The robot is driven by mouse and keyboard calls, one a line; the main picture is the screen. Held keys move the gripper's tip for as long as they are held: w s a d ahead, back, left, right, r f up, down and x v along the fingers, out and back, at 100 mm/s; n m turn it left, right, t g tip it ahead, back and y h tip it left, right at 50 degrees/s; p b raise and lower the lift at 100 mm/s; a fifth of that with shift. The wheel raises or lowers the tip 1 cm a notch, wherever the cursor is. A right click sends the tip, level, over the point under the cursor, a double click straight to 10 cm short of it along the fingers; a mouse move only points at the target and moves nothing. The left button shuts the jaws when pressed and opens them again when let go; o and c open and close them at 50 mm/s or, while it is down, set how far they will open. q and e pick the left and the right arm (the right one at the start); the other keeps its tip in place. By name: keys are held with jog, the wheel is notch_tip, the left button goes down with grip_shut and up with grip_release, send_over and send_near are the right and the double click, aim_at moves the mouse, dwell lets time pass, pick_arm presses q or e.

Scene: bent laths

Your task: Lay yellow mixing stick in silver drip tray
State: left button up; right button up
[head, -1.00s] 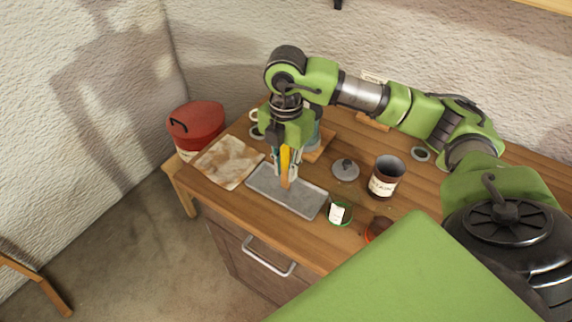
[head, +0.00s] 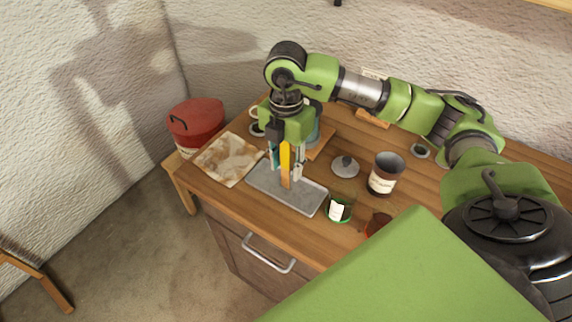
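The silver drip tray (head: 308,197) lies flat near the front edge of the wooden worktop. My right gripper (head: 286,175) points down over the tray's left part. Its fingers stand apart, with a gap beside the yellow mixing stick (head: 285,158). The stick is upright between the fingers, its brownish lower end at the tray; I cannot tell whether it touches the tray floor. The upper end of the stick is hidden by the gripper. My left gripper is not in view.
A stained cloth (head: 228,160) lies left of the tray, with a red pot (head: 196,122) beyond it. A small green-rimmed tin (head: 339,208), a grey lid (head: 345,167) and a labelled dark can (head: 385,175) stand to the right. A dark orange-rimmed container (head: 378,224) is nearer me.

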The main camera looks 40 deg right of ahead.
notch_tip(320, 180, up, 10)
jog(key=shift+r+b, duration=0.15)
jog(key=shift+b, duration=0.15)
jog(key=shift+r, duration=0.6)
